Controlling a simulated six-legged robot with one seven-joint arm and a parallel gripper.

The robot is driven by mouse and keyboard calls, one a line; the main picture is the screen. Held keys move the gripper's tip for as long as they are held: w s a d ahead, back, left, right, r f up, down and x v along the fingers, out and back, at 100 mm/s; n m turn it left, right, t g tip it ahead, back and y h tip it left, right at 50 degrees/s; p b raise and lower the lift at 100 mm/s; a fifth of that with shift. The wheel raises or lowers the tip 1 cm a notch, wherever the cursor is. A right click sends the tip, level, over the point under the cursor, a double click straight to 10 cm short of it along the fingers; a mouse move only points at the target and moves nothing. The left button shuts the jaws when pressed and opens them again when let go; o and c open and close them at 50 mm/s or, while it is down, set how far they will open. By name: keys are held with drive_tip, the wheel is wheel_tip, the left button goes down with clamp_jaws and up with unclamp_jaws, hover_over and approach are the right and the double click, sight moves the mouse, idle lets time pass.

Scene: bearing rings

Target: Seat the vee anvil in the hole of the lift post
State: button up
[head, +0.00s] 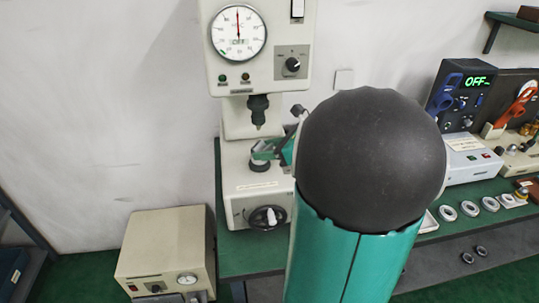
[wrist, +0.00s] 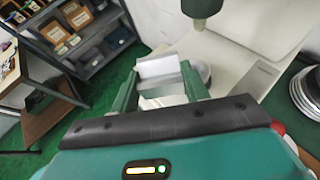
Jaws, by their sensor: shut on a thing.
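My gripper (wrist: 160,78) is shut on the vee anvil (wrist: 158,66), a pale metal block with a slanted face, held between the two green fingers. In the head view my gripper (head: 268,151) is at the tester, below the dark indenter (head: 258,110). The dark round lift post (head: 260,165) stands on the tester's base just under the fingers. In the wrist view a grey round part, likely the post (wrist: 206,73), shows partly behind the right finger. The post's hole is hidden, and I cannot tell whether the anvil touches the post.
The tester's head with its dial (head: 238,32) hangs above, and the indenter also shows in the wrist view (wrist: 202,7). A beige box (head: 165,250) stands at lower left. Several rings (head: 468,208) and instruments (head: 470,160) lie to the right. My arm covers the middle.

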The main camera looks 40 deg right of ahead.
drive_tip(key=shift+w+d+f, duration=0.3)
drive_tip(key=shift+w+d, duration=0.35)
drive_tip(key=shift+w, duration=0.35)
drive_tip(key=shift+w+d+f, duration=0.35)
drive_tip(key=shift+w+d, duration=0.25)
drive_tip(key=shift+w, duration=0.35)
drive_tip(key=shift+w+d+f, duration=0.3)
drive_tip(key=shift+w+d, duration=0.35)
drive_tip(key=shift+w, duration=0.35)
drive_tip(key=shift+s+f, duration=0.1)
drive_tip(key=shift+f, duration=1.35)
drive_tip(key=o, duration=1.4)
drive_tip(key=shift+c, duration=0.2)
drive_tip(key=shift+f, duration=0.1)
drive_tip(key=shift+s, duration=0.1)
drive_tip(key=v, duration=1.3)
drive_tip(key=shift+s+d+r, duration=0.2)
drive_tip(key=shift+s+r, duration=0.05)
